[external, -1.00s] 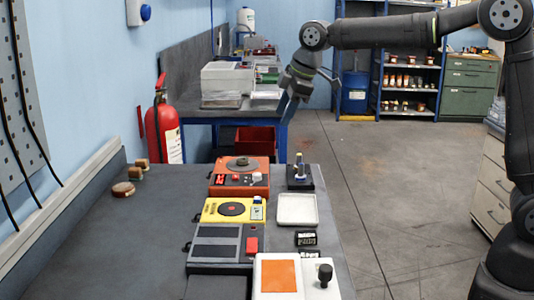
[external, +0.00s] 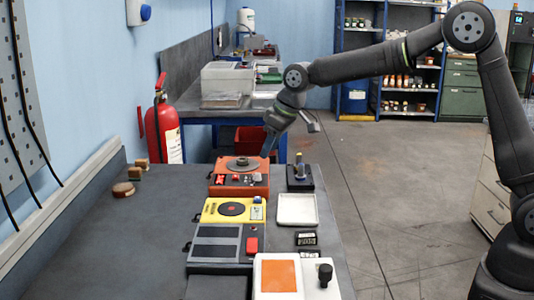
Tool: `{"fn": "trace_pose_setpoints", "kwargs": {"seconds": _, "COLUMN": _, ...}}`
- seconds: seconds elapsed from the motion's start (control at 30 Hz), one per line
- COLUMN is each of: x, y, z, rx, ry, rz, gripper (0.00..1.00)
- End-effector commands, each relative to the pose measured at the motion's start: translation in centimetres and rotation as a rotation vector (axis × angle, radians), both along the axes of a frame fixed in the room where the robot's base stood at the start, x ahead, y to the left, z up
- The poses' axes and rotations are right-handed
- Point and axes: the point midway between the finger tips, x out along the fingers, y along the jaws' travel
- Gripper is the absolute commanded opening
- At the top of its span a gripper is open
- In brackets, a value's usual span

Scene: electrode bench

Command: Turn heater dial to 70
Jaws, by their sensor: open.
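Several devices stand in a row on the dark bench. The farthest is an orange-red unit (external: 222,189) with a round grey plate on top and a pale knob (external: 257,177) at its front right. Nearer is a yellow unit (external: 212,215) with a black disc and a small pale control. The nearest is a white unit (external: 262,264) with an orange plate and a black knob (external: 325,275). I cannot tell which one is the heater; no dial numbers are readable. My gripper (external: 267,150) is open and empty, pointing down just above and behind the orange-red unit.
A dark grey unit (external: 214,264) with a red button stands between the yellow and white units. A white tray (external: 297,210) and a black stand with a small bottle (external: 299,173) are at the right edge. The bench's left side is mostly clear.

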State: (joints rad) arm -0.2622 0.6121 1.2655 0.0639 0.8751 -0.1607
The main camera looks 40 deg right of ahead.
Motion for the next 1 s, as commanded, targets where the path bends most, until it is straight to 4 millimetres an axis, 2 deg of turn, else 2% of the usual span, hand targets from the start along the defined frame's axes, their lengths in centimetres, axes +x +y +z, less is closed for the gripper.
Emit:
{"fn": "trace_pose_setpoints", "kwargs": {"seconds": 0.1, "x": 0.9, "y": 0.4, "z": -2.6, "rx": -0.001, "ry": 0.003, "rz": 0.000, "gripper": 0.44}}
{"fn": "trace_pose_setpoints", "kwargs": {"seconds": 0.33, "x": 2.3, "y": 1.0, "z": -6.2, "rx": -0.001, "ry": 0.002, "rz": 0.000, "gripper": 0.44}}
{"fn": "trace_pose_setpoints", "kwargs": {"seconds": 0.53, "x": 2.9, "y": 1.2, "z": -7.5, "rx": -0.001, "ry": 0.000, "rz": 0.000, "gripper": 0.44}}
{"fn": "trace_pose_setpoints", "kwargs": {"seconds": 0.83, "x": 3.0, "y": 1.2, "z": -7.7, "rx": -0.001, "ry": -0.001, "rz": 0.001, "gripper": 0.44}}
{"fn": "trace_pose_setpoints", "kwargs": {"seconds": 0.87, "x": 3.0, "y": 1.2, "z": -7.7, "rx": -0.001, "ry": -0.001, "rz": 0.001, "gripper": 0.40}}
{"fn": "trace_pose_setpoints", "kwargs": {"seconds": 1.0, "x": 3.0, "y": 1.2, "z": -7.7, "rx": -0.001, "ry": -0.001, "rz": 0.001, "gripper": 0.13}}
